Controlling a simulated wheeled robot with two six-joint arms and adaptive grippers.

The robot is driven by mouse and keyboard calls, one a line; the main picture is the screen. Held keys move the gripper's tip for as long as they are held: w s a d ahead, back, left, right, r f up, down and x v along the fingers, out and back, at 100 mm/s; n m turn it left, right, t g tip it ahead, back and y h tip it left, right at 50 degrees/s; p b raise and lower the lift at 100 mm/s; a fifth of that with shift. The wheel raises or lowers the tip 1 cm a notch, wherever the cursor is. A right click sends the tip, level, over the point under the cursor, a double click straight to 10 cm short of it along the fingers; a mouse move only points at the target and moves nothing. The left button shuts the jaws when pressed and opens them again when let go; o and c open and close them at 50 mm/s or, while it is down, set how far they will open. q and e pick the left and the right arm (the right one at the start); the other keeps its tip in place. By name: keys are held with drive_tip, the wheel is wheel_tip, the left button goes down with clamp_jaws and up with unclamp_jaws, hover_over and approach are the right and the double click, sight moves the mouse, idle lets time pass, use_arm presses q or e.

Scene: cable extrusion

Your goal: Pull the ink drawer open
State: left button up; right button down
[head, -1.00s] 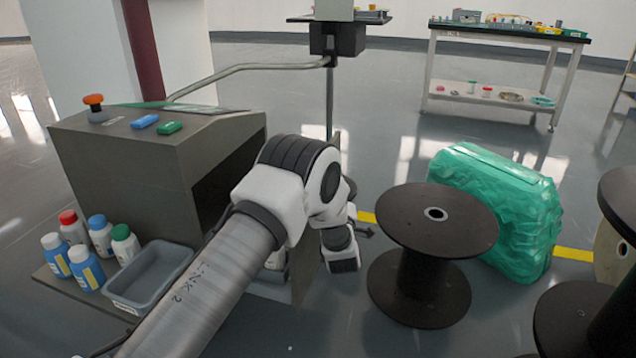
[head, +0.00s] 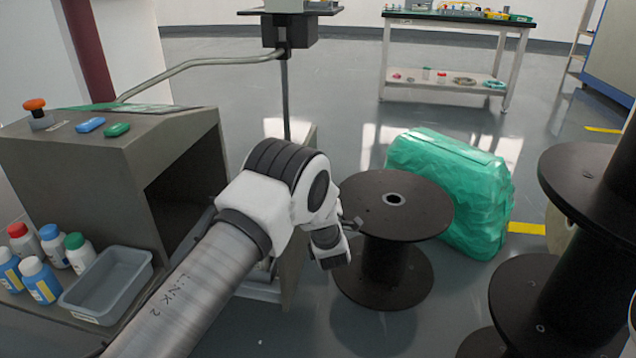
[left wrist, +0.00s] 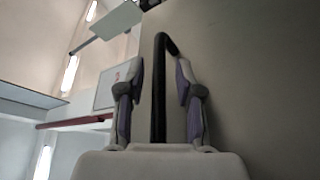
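The grey ink cabinet (head: 80,175) stands at the left in the head view, with a dark open bay in its side. The drawer's upright front panel (head: 292,268) stands out from the bay, partly behind my left arm; the drawer's inside is mostly hidden. In the left wrist view a black bar handle (left wrist: 159,90) stands on the flat panel (left wrist: 245,80). My left gripper (left wrist: 160,88) has one finger on each side of the handle, with visible gaps. In the head view its fingers are mostly hidden behind the wrist. My right gripper is not in view.
A black spool (head: 392,205) stands close to the right of my left wrist, with a green wrapped bundle (head: 455,185) behind. More spools (head: 590,200) stand at right. Several bottles (head: 40,282) and a grey tray (head: 107,282) sit by the cabinet. A workbench (head: 450,30) is at the back.

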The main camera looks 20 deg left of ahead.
use_arm(q)
drive_tip(key=v, duration=1.2)
